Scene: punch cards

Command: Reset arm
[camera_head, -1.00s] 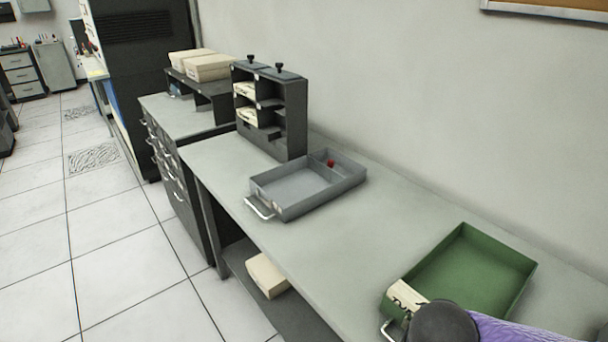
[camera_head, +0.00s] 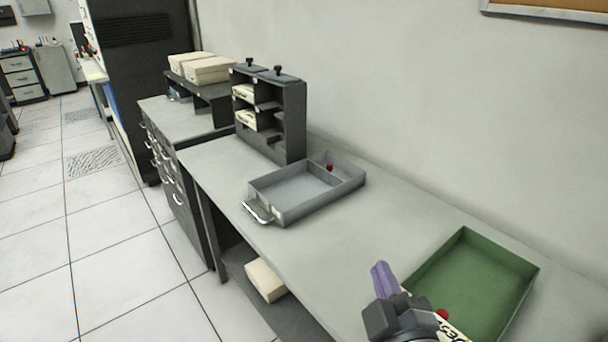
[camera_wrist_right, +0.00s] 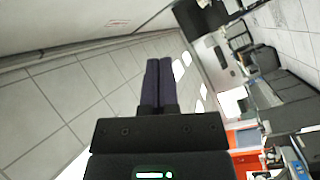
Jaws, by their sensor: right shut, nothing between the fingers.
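My right gripper (camera_head: 379,268) is at the lower right of the head view, in front of the left edge of the green tray (camera_head: 480,275). Its two purple fingers are together, pointing up in the picture, with nothing between them. In the right wrist view the closed fingers (camera_wrist_right: 158,62) point away from the camera toward tiled floor and blurred furniture. My left gripper is in neither view.
A grey divided tray (camera_head: 290,193) with a red knob (camera_head: 330,167) sits mid-bench. Behind it stands a dark rack (camera_head: 290,125) holding cream card blocks. Bare bench top (camera_head: 345,235) lies between the trays. A cream box (camera_head: 266,280) is on the shelf below.

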